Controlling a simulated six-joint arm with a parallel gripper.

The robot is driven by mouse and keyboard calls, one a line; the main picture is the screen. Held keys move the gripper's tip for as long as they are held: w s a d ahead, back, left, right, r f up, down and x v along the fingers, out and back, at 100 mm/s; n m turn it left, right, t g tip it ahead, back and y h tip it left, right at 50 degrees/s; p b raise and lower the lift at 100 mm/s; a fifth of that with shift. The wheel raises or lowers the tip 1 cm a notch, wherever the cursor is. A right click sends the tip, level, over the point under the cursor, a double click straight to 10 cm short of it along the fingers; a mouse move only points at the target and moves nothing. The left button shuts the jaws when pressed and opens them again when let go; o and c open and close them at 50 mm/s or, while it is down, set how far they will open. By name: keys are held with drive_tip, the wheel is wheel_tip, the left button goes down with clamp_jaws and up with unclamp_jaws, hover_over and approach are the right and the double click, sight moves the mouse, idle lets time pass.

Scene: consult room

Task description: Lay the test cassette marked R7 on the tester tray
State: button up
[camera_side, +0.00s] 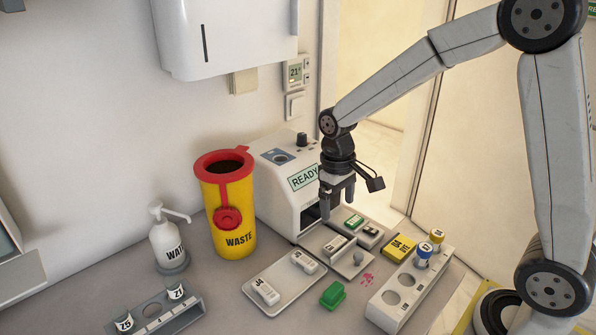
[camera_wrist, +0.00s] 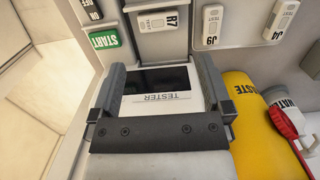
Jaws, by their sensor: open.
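The R7 cassette (camera_wrist: 165,22), white with a window, lies flat on the grey tester tray (camera_wrist: 164,46) in front of the tester's dark slot in the wrist view. In the side view the cassette (camera_side: 335,244) lies on the tray (camera_side: 315,241), its mark too small to read. The tester (camera_side: 276,190) is a white box with a READY display. My gripper (camera_side: 337,203) is open and empty above the tester's slot side, apart from the cassette. In the wrist view the gripper's fingers (camera_wrist: 162,75) frame the slot with nothing between them.
A white tray (camera_side: 283,291) holds cassettes J4 (camera_side: 265,292) and J9 (camera_side: 303,262). The yellow WASTE bin (camera_side: 229,218) stands beside the tester. A green START button (camera_side: 354,221) is near the tray. A tube rack (camera_side: 405,293), green block (camera_side: 333,294) and yellow box (camera_side: 399,248) stand nearby.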

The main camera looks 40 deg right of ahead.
drive_tip(key=s+a+f+t, duration=0.1)
drive_tip(key=s+f+t, duration=0.2)
drive_tip(key=s, duration=0.6)
drive_tip(key=shift+s+a+f+t, duration=0.2)
drive_tip(key=shift+s+t, duration=0.1)
drive_tip(key=shift+s, duration=0.1)
